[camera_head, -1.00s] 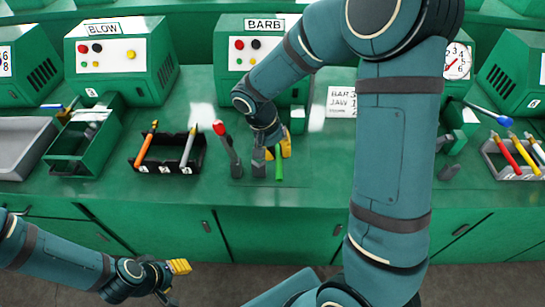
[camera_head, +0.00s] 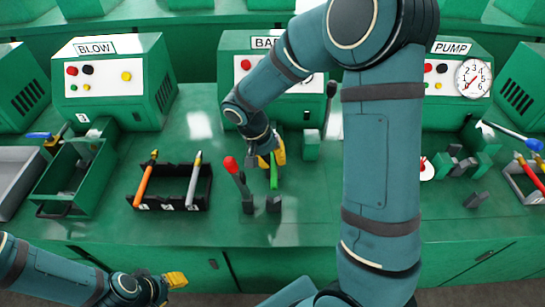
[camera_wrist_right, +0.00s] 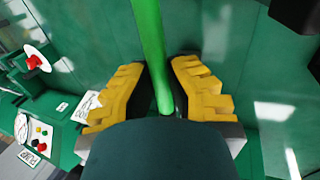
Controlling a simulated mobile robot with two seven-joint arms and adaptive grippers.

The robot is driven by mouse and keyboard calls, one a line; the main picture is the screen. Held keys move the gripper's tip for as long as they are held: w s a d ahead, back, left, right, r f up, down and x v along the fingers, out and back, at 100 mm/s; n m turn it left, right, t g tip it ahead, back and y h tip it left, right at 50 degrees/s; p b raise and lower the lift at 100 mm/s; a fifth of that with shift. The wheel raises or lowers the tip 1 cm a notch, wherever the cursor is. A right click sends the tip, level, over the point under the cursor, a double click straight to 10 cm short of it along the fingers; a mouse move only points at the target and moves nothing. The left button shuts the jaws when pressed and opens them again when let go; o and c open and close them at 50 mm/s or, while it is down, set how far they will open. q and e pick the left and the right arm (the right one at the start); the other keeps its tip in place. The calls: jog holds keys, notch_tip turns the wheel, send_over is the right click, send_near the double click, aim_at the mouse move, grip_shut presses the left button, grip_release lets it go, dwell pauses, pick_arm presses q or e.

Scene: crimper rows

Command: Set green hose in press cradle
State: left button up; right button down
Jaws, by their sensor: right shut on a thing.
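My right gripper (camera_head: 275,157) has yellow fingers and is shut on the green hose (camera_head: 274,178). It holds the hose at the station with the partly hidden sign, behind two dark grey blocks (camera_head: 273,205) that look like the press cradle. The hose's near end points toward the blocks and appears apart from them. In the right wrist view the hose (camera_wrist_right: 150,50) runs between the two fingers (camera_wrist_right: 155,92) and leaves at the top edge. A red-knobbed lever (camera_head: 236,173) stands left of the blocks. My left gripper (camera_head: 176,281) is low at left, apart from everything; its finger gap is unclear.
A black rack (camera_head: 173,203) with an orange and a grey tool is to the left. A green open bin (camera_head: 50,193) is farther left. The pump station (camera_head: 458,80) with its gauge is at right. My right arm hides part of the bench.

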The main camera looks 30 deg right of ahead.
notch_tip(320, 180, down, 7)
jog(key=b, duration=0.4)
jog(key=shift+b, duration=0.35)
jog(key=shift+w+f+b, duration=0.1)
jog(key=shift+f+b, duration=0.6)
jog(key=shift+f, duration=0.05)
jog(key=c, duration=1)
grip_release()
jog(key=shift+r, duration=0.1)
jog(key=v, duration=1.2)
